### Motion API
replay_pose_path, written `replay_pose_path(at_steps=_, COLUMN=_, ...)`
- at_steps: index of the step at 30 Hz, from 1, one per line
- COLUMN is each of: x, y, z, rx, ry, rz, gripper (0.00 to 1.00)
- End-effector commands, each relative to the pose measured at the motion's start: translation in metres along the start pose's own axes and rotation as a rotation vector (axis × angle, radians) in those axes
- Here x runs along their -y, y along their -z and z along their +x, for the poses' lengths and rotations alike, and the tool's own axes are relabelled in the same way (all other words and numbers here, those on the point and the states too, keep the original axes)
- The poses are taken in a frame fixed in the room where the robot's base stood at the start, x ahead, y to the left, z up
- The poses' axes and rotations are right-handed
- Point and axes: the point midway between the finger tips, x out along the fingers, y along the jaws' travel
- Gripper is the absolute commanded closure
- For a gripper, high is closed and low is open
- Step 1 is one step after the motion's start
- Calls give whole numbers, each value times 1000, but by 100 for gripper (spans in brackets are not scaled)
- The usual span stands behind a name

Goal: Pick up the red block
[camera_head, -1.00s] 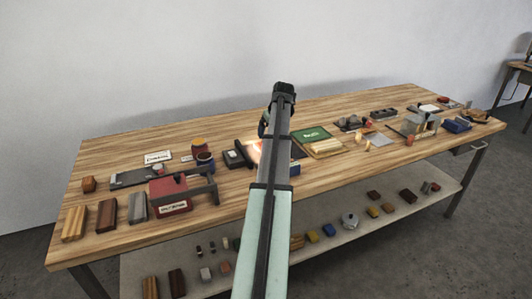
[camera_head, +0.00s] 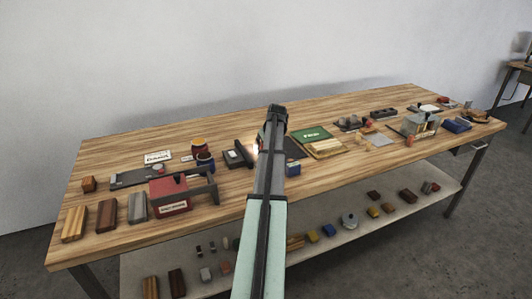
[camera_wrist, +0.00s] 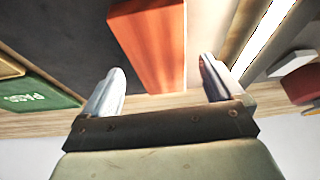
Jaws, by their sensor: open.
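The red block (camera_wrist: 152,42) shows in the wrist view as an orange-red bar on a dark grey surface (camera_wrist: 75,45), running from the top edge down toward the space between my fingers. My gripper (camera_wrist: 162,72) is open, with one pale finger on either side of the block's lower end. No contact between fingers and block shows. In the head view my gripper (camera_head: 275,113) is over the middle of the bench, its fingertips not clearly visible. I cannot make out the red block there; my arm covers that area.
A green PASS board (camera_head: 312,135) lies right of my arm; it also shows at the left in the wrist view (camera_wrist: 40,98). A bright strip (camera_wrist: 262,35) is right of the block. The wooden bench (camera_head: 120,240) holds a red box (camera_head: 170,195) and several small items.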

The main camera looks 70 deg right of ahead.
Motion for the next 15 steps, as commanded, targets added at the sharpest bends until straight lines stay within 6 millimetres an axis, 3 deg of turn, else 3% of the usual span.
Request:
replay_pose_path(at_steps=4, x=0, y=0, z=14, rx=1, ry=0, rz=1, gripper=6)
replay_pose_path(at_steps=11, x=0, y=0, z=15, rx=0, ry=-1, rz=1, gripper=7)
replay_pose_path(at_steps=15, x=0, y=0, z=15, rx=0, ry=-1, rz=1, gripper=21)
